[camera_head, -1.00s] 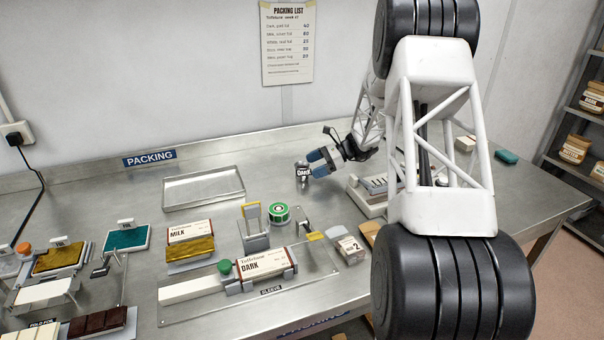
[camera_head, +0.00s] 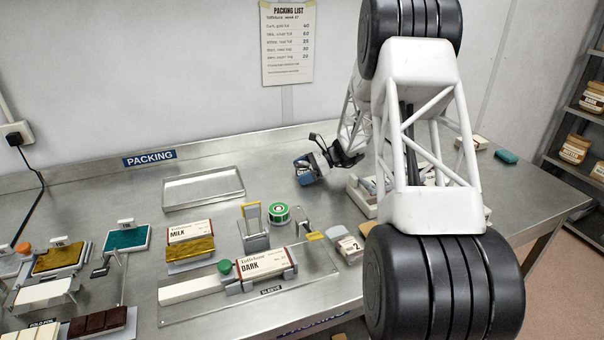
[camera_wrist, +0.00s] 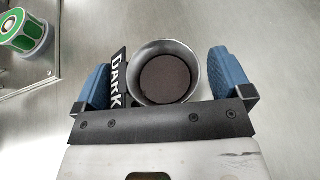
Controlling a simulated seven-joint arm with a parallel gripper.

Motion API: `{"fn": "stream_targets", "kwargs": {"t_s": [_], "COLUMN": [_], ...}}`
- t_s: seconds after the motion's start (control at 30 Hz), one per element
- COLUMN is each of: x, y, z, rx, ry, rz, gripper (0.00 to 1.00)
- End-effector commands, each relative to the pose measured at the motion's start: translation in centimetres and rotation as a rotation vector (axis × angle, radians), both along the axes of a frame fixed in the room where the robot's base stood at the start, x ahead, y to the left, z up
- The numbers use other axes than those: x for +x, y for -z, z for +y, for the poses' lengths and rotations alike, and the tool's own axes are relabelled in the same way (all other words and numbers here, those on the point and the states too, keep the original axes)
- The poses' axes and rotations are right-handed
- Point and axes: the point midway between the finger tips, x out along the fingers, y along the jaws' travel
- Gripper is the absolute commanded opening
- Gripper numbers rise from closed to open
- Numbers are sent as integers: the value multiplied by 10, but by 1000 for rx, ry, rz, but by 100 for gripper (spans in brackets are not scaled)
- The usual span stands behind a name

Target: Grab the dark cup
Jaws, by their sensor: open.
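The dark cup (camera_wrist: 138,72) is a round metal cup with dark brown contents and a black tag reading DARK (camera_wrist: 118,78) on its left side. In the wrist view it stands between the two blue fingers of my gripper (camera_wrist: 160,80). The left finger is close to the tag, and a gap shows between the cup and the right finger. Whether the tag touches the left finger I cannot tell. In the head view my gripper (camera_head: 307,170) is over the cup's spot on the steel table and mostly hides the cup.
A green tape roll (camera_head: 279,213) stands left of the gripper, and it also shows in the wrist view (camera_wrist: 24,30). An empty metal tray (camera_head: 203,205) lies further left. A pale device (camera_head: 362,200) stands just right of the gripper.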

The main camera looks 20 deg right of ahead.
Motion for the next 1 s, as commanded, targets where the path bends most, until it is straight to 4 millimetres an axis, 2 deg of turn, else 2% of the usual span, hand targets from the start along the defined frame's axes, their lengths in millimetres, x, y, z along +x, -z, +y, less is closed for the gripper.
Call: {"fn": "stream_targets", "kwargs": {"t_s": [0.27, 0.53, 1.0], "x": [0, 0, 0], "y": [0, 0, -7], "z": [0, 0, 0], "rx": [0, 0, 0], "ry": [0, 0, 0], "rz": [0, 0, -1], "gripper": [97, 56, 56]}}
